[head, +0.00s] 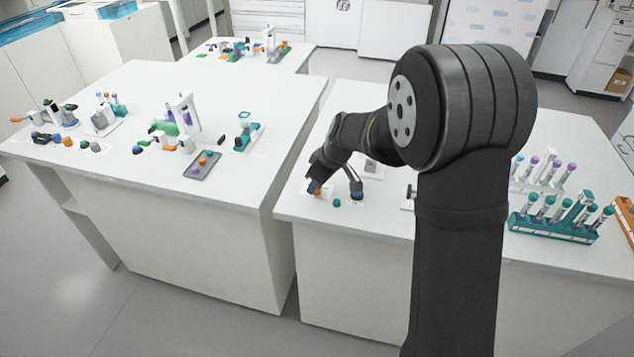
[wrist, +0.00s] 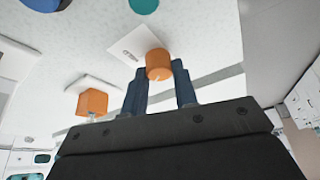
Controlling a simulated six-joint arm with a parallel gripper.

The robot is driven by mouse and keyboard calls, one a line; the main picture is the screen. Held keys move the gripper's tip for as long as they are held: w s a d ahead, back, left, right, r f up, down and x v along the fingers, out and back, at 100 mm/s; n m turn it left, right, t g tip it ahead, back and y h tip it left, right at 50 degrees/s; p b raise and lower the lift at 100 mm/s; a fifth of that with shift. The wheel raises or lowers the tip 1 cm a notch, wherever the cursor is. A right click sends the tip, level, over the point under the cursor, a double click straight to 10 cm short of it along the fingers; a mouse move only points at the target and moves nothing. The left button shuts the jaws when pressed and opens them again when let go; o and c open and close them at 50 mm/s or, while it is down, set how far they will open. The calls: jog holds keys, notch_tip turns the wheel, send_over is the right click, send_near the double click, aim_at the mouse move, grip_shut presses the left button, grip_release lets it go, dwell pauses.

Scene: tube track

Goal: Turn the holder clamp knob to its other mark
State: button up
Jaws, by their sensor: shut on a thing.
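An orange round knob (wrist: 158,66), which I take to be the holder clamp knob, stands by a white plate (wrist: 138,44) with small dark print. My gripper (wrist: 160,72) is shut on this knob, one dark finger on each side. The mark that the knob points at cannot be made out. In the head view my gripper (head: 314,186) is low over the front left of the right-hand bench, and a bit of orange (head: 316,191) shows at its fingertips. A second orange piece (wrist: 92,102) is at the left in the wrist view, apart from my fingers.
A teal cap (head: 337,203) and a dark blue round piece (head: 357,196) are close to the right of my gripper. A teal tube rack (head: 553,231) stands further right. The left bench (head: 110,167) holds several small parts, across a narrow gap.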

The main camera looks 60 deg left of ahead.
jog(key=shift+n, duration=0.6)
jog(key=o, duration=1)
jog(key=v, duration=1.7)
jog(key=shift+w+a+r, duration=0.15)
jog(key=shift+w+r, duration=0.15)
jog(key=shift+w, duration=0.05)
jog(key=shift+f, duration=0.1)
jog(key=x, duration=1.7)
jog(key=shift+s+f, duration=0.2)
jog(key=shift+s, duration=0.1)
jog(key=shift+d+r, duration=0.1)
jog(key=shift+d, duration=0.1)
